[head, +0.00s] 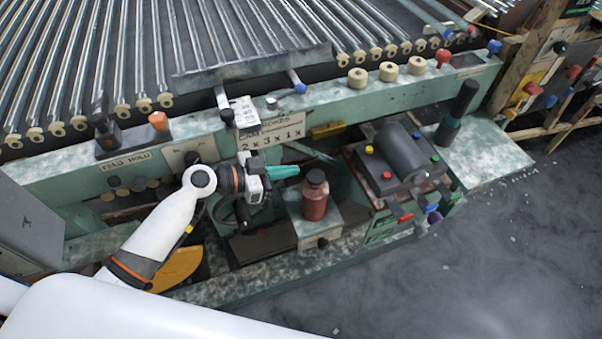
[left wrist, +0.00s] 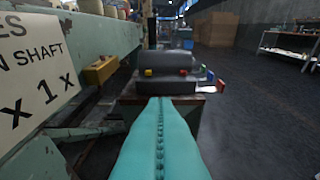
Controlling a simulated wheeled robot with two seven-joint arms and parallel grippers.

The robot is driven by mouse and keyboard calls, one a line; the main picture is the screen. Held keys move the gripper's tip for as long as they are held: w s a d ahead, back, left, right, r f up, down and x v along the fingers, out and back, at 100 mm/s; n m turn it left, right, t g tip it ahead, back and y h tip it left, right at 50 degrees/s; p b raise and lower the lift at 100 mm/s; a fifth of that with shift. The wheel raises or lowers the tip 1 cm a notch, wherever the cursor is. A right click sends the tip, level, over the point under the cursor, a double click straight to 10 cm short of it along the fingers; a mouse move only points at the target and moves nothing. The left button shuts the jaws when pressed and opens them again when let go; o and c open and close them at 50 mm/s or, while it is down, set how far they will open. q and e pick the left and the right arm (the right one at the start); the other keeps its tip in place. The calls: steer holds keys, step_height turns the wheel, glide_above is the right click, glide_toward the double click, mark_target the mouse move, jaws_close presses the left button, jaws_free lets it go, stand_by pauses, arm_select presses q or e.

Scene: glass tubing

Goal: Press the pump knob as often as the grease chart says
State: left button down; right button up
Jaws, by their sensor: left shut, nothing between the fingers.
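A red-brown pot (head: 314,207) with a dark round knob (head: 316,177) on top, which looks like the pump, stands upright on a pale green block in the head view. My left gripper (head: 297,170) has teal fingers, shut and empty. Its tips point at the knob from the left, close to it; I cannot tell whether they touch. The chart (head: 272,132) on the green rail reads 2 x, 3 x, 1 x; its heading is partly blurred. The left wrist view shows the shut fingers (left wrist: 161,100) and part of the chart (left wrist: 36,65). The pot is not visible there.
A dark cylinder machine (head: 402,150) with coloured buttons stands right of the pot. A yellow block (head: 327,130) sits on the rail, also seen in the left wrist view (left wrist: 101,70). Metal rollers fill the back. Grey floor at the right is open.

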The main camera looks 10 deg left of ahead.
arm_select(q)
steer(key=shift+b+v, duration=0.45)
steer(key=shift+v, duration=1.85)
steer(key=shift+w, duration=0.1)
